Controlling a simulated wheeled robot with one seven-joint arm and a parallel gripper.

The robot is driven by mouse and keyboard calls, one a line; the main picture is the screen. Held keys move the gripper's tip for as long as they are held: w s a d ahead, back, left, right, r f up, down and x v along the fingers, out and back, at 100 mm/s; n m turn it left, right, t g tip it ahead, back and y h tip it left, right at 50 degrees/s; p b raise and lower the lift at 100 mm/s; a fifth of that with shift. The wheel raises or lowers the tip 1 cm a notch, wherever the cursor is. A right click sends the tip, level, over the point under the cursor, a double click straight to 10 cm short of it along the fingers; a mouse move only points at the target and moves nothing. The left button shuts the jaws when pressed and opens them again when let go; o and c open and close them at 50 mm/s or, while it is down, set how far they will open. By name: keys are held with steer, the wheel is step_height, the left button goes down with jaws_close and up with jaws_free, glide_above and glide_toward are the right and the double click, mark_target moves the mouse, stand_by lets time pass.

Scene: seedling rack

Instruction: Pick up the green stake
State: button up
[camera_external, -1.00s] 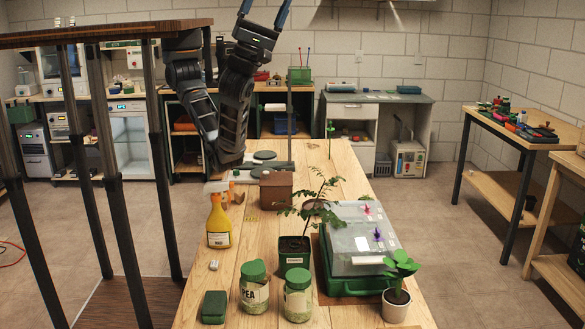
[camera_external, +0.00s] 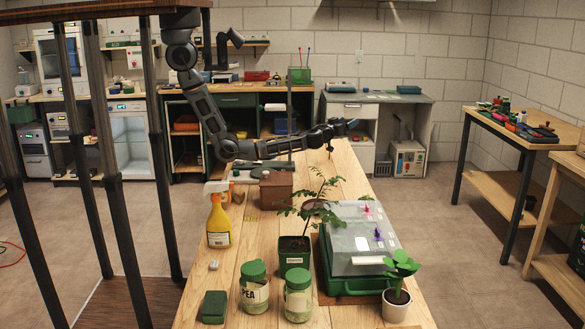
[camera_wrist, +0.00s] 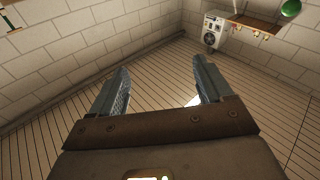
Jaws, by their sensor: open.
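My gripper (camera_external: 352,125) is above the far end of the wooden table, pointing right. In the wrist view my gripper (camera_wrist: 160,66) is open, its two fingers apart with only floor and wall between them. No green stake shows clearly in the wrist view.
The table holds a yellow spray bottle (camera_external: 218,222), a brown box (camera_external: 276,190), a potted seedling (camera_external: 294,252), a lidded green tray (camera_external: 358,286), two jars (camera_external: 298,295) and a small potted plant (camera_external: 396,305). A side bench (camera_external: 522,139) at the right bears small coloured items.

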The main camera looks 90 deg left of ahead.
steer(key=s+a+f+g, duration=0.1)
steer(key=s+a+f, duration=0.1)
steer(key=a, duration=0.2)
steer(key=s+a+f+g, duration=0.1)
steer(key=s+a+f, duration=0.1)
steer(key=a, duration=0.3)
steer(key=s+a+f+g+y+b, duration=0.1)
steer(key=s+a+f+g, duration=0.1)
steer(key=a+f, duration=0.2)
steer(key=shift+s+a+f+n, duration=0.2)
steer(key=shift+s+a+n, duration=0.15)
steer(key=shift+a, duration=0.25)
steer(key=b+x, duration=0.2)
steer(key=shift+w+a+b, duration=0.25)
steer(key=shift+w+b, duration=0.1)
steer(key=shift+b, duration=0.05)
steer(key=shift+w+a+r+b, duration=0.2)
steer(key=shift+w+a+b, duration=0.15)
steer(key=shift+w+a, duration=0.15)
steer(key=shift+c, duration=0.3)
steer(key=shift+s, duration=0.1)
steer(key=c, duration=1)
